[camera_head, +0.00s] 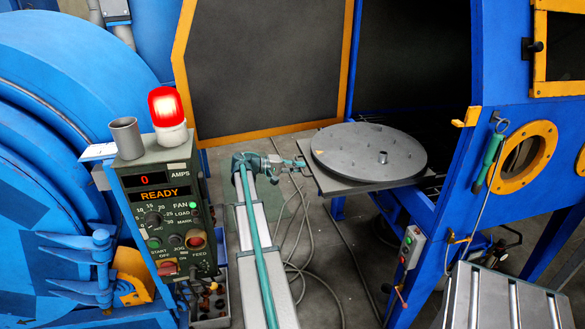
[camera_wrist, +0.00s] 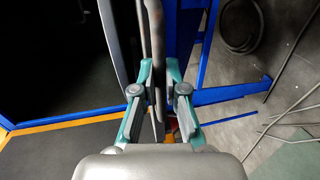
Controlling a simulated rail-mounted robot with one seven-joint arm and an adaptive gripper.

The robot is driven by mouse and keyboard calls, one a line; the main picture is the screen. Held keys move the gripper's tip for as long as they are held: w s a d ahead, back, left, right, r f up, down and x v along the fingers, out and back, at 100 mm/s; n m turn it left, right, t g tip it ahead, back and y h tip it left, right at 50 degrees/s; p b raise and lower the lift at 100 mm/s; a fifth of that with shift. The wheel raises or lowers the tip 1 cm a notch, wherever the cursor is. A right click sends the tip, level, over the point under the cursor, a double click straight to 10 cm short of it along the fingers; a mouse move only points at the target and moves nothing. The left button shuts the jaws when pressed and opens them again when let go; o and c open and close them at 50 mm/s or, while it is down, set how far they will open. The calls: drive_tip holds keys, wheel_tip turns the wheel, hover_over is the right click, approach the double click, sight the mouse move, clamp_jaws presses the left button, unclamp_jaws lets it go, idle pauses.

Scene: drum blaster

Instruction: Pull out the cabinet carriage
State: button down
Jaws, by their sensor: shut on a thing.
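The cabinet carriage (camera_head: 345,187) is a flat dark plate bearing a grey round turntable (camera_head: 345,150) with a short central post. It sits at the open front of the blue cabinet (camera_head: 495,120), partly out of the doorway. My gripper (camera_head: 298,165) is at the carriage's left edge in the head view. In the wrist view, my gripper (camera_wrist: 158,72) has its teal fingers on both sides of a thin grey bar handle (camera_wrist: 153,35) and is shut on it. The turntable's rim (camera_wrist: 118,50) shows left of the fingers. The carriage's far part is hidden inside the cabinet.
An open, orange-edged door (camera_head: 265,65) stands behind the carriage. A control box (camera_head: 160,215) with a lit red beacon (camera_head: 167,110) stands at left. Cables (camera_head: 300,245) lie on the floor near my arm. A slatted metal table (camera_head: 510,300) is at lower right.

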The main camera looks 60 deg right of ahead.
drive_tip(key=shift+w+a, duration=0.1)
drive_tip(key=shift+w, duration=0.05)
drive_tip(key=c, duration=1.2)
unclamp_jaws()
drive_tip(key=v, duration=0.7)
drive_tip(key=shift+w+a, duration=0.15)
